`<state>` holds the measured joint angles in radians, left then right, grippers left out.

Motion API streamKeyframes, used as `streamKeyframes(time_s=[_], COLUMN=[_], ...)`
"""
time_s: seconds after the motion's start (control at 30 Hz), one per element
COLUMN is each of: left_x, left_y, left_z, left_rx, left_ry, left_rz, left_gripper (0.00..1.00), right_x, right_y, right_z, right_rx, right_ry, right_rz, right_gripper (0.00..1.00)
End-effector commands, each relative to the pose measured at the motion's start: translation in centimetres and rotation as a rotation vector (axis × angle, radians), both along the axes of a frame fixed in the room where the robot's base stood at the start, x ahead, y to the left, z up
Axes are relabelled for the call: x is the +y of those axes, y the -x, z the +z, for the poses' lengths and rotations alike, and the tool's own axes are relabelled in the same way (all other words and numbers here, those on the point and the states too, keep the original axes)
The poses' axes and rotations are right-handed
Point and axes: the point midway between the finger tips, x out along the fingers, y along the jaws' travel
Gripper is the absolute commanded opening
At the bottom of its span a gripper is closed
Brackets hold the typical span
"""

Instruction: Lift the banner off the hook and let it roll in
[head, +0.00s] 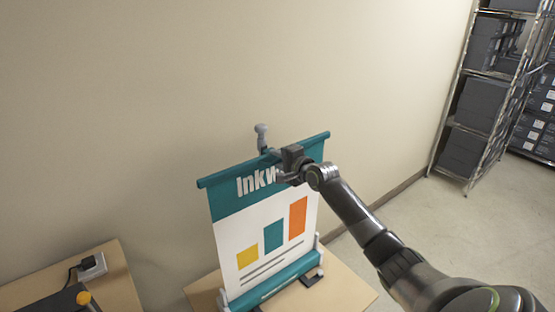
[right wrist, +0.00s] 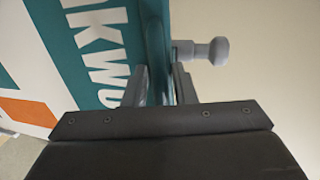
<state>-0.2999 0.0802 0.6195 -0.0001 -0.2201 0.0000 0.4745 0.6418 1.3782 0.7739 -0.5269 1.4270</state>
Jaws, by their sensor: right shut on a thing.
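The banner (head: 230,230) is pulled up out of its teal base (head: 275,283), with a teal top bar (head: 225,177). It has a teal header with white lettering and yellow, teal and orange blocks. The grey hook (head: 262,132) shows just behind the top bar's middle; I cannot tell whether the bar rests on it. My right gripper (head: 285,168) is shut on the top bar, right of the hook. In the right wrist view, the fingers (right wrist: 158,85) straddle the teal bar, and the grey hook post (right wrist: 205,50) stands beside it. My left gripper is not in view.
The base stands on a light wooden table (head: 345,292) close to the beige wall. Another table (head: 120,285) at lower left carries a power outlet block (head: 92,267) and a dark device. A metal rack (head: 478,110) with dark boxes stands at the right. Floor between is clear.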

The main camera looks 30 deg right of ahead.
Motion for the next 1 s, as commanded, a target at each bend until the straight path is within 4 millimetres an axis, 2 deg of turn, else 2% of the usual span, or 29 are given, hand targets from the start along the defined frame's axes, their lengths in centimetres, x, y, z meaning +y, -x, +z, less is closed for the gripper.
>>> streamKeyframes(time_s=[0.03, 0.27, 0.3, 0.37, 0.77, 1.0], left_x=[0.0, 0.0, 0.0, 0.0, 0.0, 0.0], left_y=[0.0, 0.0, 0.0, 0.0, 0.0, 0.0], left_z=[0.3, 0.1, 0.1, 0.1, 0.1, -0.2], left_rx=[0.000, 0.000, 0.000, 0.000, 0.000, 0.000], left_ry=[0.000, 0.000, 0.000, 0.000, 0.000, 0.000], left_rz=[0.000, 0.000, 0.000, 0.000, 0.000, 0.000], left_gripper=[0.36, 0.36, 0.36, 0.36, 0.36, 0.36], right_x=[0.0, 0.1, 0.1, 0.0, -0.1, -0.2], right_y=[-0.2, -0.2, -0.2, -0.2, 0.2, 2.7], right_z=[1.1, 1.2, 1.2, 1.2, 1.0, 1.3], right_rx=[-0.018, -0.023, -0.024, -0.024, -0.018, -0.016], right_ry=[0.000, 0.002, 0.002, 0.003, 0.004, 0.007], right_rz=[0.001, 0.002, 0.002, 0.001, 0.001, 0.003], right_gripper=[0.00, 0.00, 0.26, 0.33, 0.33, 0.33])
